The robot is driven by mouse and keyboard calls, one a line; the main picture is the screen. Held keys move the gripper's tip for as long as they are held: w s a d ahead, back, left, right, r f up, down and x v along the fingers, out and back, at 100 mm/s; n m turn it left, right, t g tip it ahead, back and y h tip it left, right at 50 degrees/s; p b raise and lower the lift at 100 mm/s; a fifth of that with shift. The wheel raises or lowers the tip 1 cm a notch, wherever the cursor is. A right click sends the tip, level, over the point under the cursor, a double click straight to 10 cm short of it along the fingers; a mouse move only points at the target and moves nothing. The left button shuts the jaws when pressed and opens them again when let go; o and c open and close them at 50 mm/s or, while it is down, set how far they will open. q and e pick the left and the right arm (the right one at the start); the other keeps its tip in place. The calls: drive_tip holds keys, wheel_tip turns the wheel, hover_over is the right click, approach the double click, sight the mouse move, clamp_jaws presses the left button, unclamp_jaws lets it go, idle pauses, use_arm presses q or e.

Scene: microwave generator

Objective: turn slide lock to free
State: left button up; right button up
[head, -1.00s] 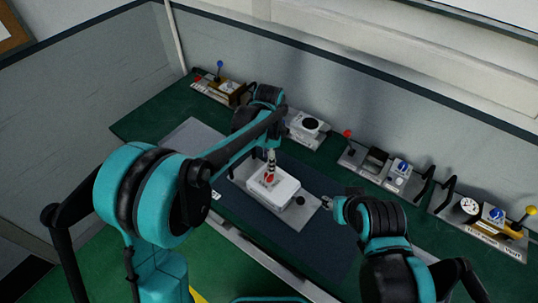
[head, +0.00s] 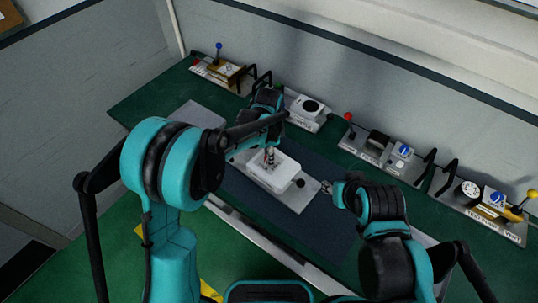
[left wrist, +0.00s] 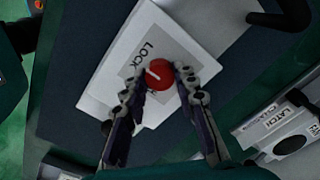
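A white box (head: 272,174) on a grey plate (head: 302,200) sits on the dark mat. In the left wrist view the box top (left wrist: 112,72) has a grey label reading "LOCK", and on it is a round red knob (left wrist: 160,75) with a white line pointing up-left. My left gripper (head: 269,162) is over the box, pointing down, and hides most of the knob in the head view. In the left wrist view its fingertips (left wrist: 160,72) sit on both sides of the knob, seemingly touching it. My right gripper (head: 327,190) is apart, right of the box; its small fingers are unclear.
A black knob (head: 300,183) stands on the plate's right end. Along the back are a blue-knobbed lever unit (head: 219,69), a white unit with a black disc (head: 309,107), a red-knobbed unit (head: 372,147) and a gauge unit (head: 481,205). The mat's front is clear.

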use_arm(q)
clamp_jaws()
drive_tip(key=shift+n, duration=0.3)
drive_tip(key=shift+n+b, duration=0.35)
drive_tip(key=shift+n, duration=0.85)
drive_tip(key=n+b, duration=0.1)
drive_tip(key=n, duration=0.9)
drive_tip(key=shift+n+b, duration=0.45)
drive_tip(key=shift+n, duration=2.05)
